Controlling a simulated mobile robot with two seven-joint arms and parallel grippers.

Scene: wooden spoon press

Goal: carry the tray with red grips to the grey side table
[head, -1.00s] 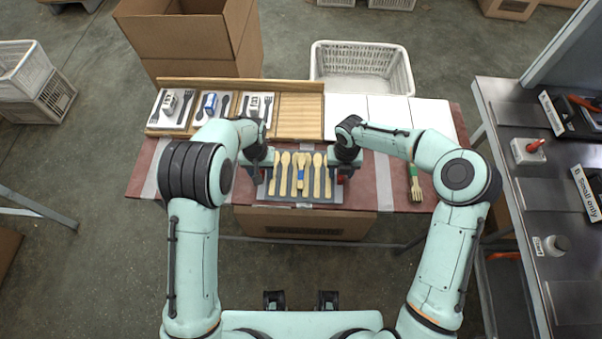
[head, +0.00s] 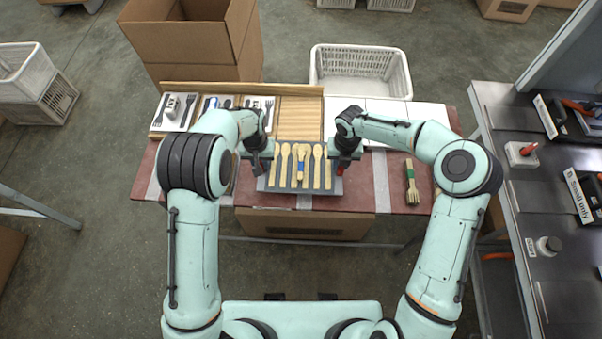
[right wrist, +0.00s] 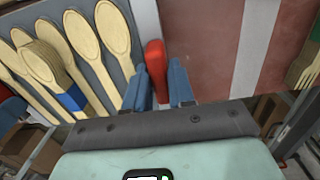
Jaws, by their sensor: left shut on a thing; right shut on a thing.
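The tray (head: 262,184) is a dark grey board with a row of wooden spoons (head: 300,165), over the red-topped table. My left gripper (head: 262,170) is shut at its left edge; the left grip is hidden. My right gripper (head: 342,169) is shut on the red grip at its right edge. In the right wrist view the red grip (right wrist: 155,62) stands between the blue fingers, beside the tray's pale rim (right wrist: 146,22). A blue band (right wrist: 73,98) wraps some spoons. A bench with a grey top (head: 525,208), apparently the side table, stands at the right.
Boxed cutlery sets (head: 175,110) sit in a wooden rack behind the tray. A white basket (head: 360,66) and a cardboard box (head: 190,45) stand beyond the table. Green-banded wooden cutlery (head: 411,181) lies at its right. The bench holds a red-handled item (head: 521,153) and signs.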

